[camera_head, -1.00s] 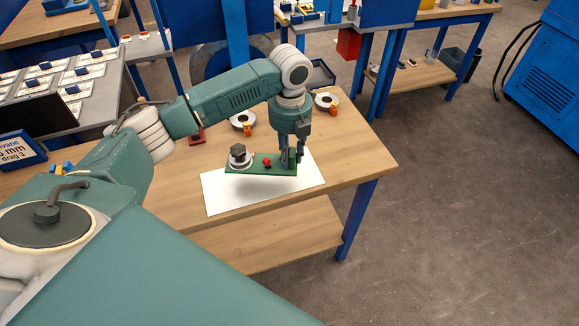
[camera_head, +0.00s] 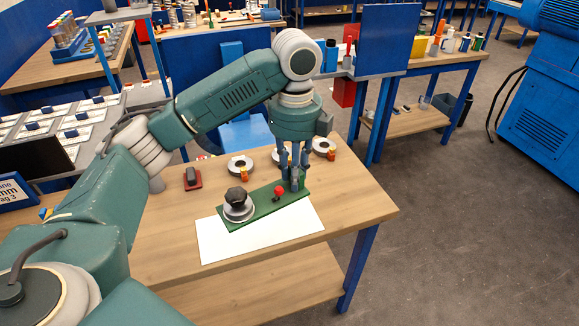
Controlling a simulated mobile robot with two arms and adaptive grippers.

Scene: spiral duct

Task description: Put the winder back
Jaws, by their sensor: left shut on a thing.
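The winder (camera_head: 262,209) is a green plate with a silver disc and dark knob (camera_head: 238,203) at its left end and a red knob (camera_head: 279,192) near its right end. It is over the white sheet (camera_head: 222,240) on the wooden table, its right end tilted up towards the back. My left gripper (camera_head: 294,184) is shut on the winder at its right end. Whether the plate touches the sheet I cannot tell. My right gripper is not in view.
Ring-shaped parts with orange pieces (camera_head: 240,166) stand behind the winder along the table's back. A red-based block (camera_head: 192,179) stands to the left. The table's right part (camera_head: 355,190) is clear. A blue panel (camera_head: 385,38) rises behind.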

